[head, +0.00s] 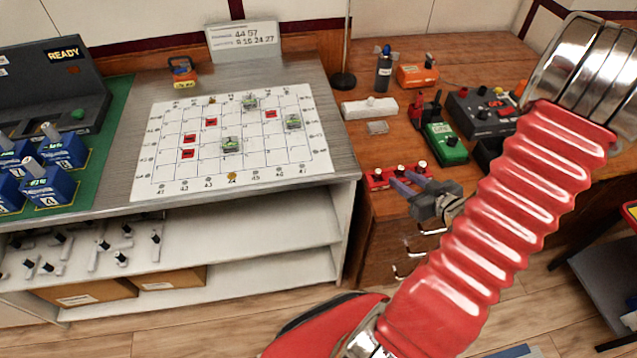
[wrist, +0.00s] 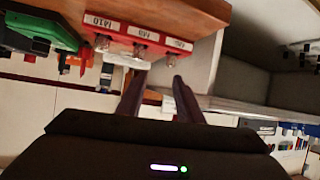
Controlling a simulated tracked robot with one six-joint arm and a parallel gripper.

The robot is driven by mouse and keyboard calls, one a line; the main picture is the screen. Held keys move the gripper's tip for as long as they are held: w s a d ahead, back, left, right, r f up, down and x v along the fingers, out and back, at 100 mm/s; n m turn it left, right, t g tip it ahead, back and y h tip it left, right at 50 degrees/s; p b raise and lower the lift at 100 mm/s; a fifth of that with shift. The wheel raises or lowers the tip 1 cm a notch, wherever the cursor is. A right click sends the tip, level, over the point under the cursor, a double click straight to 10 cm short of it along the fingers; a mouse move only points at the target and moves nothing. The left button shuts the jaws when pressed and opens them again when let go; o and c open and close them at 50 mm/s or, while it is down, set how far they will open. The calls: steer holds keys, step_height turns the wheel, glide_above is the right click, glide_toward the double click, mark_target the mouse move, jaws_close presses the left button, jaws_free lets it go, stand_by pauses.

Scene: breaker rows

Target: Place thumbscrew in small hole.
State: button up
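A red block (head: 375,183) sits at the front edge of the wooden bench in the head view. In the wrist view the red block (wrist: 135,38) carries white labels, two of them reading M10 and M8, the third unclear. Small pale screw-like pieces (wrist: 140,50) show along it at the labels; I cannot tell which is the thumbscrew, and no hole is clear. My gripper (head: 399,180) is at the block's front side, its purple fingers pointing at it. In the wrist view my gripper (wrist: 159,76) has its fingers apart, with nothing clearly held between them.
A green box (head: 445,145), a black control box (head: 483,112) and a white strip (head: 369,108) stand behind the block. A grey metal table (head: 345,172) with a gridded white sheet (head: 160,190) is to the left. Drawers with handles (head: 409,270) are below the bench edge.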

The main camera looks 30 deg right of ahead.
steer(key=w+a+r+g+h, duration=0.2)
steer(key=w+a+r, duration=0.15)
steer(key=r, duration=0.45)
steer(key=w+a+r+g+h, duration=0.2)
steer(key=w+a+r+g, duration=0.15)
steer(key=r, duration=0.45)
steer(key=s+a+r+y, duration=0.1)
steer(key=s+a, duration=0.3)
steer(key=a, duration=0.4)
steer(key=s+a+r+g+y, duration=0.1)
steer(key=s+a+r+y, duration=0.1)
steer(key=s+a, duration=0.3)
steer(key=s+a+r+g+y, duration=0.1)
steer(key=s+a+r, duration=0.3)
steer(key=a, duration=0.8)
steer(key=shift+s+y, duration=0.15)
steer(key=shift+y, duration=0.15)
